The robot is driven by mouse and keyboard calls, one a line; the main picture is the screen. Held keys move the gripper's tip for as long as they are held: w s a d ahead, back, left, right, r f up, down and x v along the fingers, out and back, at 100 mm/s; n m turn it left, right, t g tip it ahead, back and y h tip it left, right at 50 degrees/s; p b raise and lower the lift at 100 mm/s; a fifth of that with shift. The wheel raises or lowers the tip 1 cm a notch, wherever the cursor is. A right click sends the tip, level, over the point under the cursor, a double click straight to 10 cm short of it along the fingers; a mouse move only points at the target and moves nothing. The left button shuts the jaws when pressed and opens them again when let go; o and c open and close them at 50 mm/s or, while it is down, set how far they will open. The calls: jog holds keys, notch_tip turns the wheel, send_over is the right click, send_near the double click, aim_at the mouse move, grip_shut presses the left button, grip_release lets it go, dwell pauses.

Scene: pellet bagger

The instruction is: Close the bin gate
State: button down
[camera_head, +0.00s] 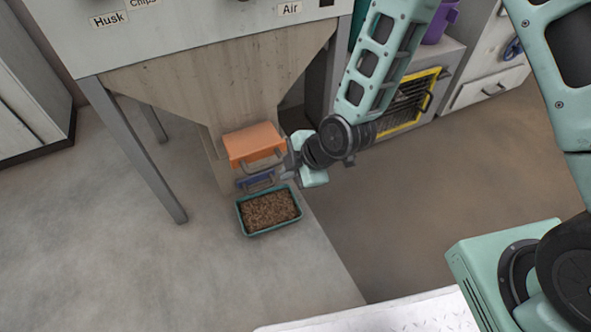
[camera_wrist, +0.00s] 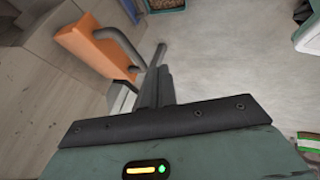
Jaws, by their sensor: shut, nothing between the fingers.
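An orange slide gate (camera_head: 252,142) with a grey bar handle juts from the lower front of the wooden hopper (camera_head: 215,88). A smaller blue part (camera_head: 256,181) with its own handle sits just below it. No label on either shows which one is the bin gate. My gripper (camera_head: 287,168) is shut and empty, just right of the orange gate's handle. In the wrist view, the closed fingers (camera_wrist: 156,84) are close to the handle of the orange gate (camera_wrist: 95,46); whether they touch it I cannot tell. The blue part is not clear there.
A teal tray (camera_head: 240,222) full of brown pellets stands on the floor below the hopper; its edge shows in the wrist view (camera_wrist: 165,9). A grey hopper leg (camera_head: 135,150) stands at left. A cabinet with a yellow-framed grille (camera_head: 437,78) is behind my arm. Floor at left is clear.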

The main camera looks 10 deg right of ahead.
jog(key=w+a+f+b, duration=0.3)
jog(key=w+f, duration=0.1)
jog(key=w, duration=0.1)
jog(key=shift+f, duration=0.2)
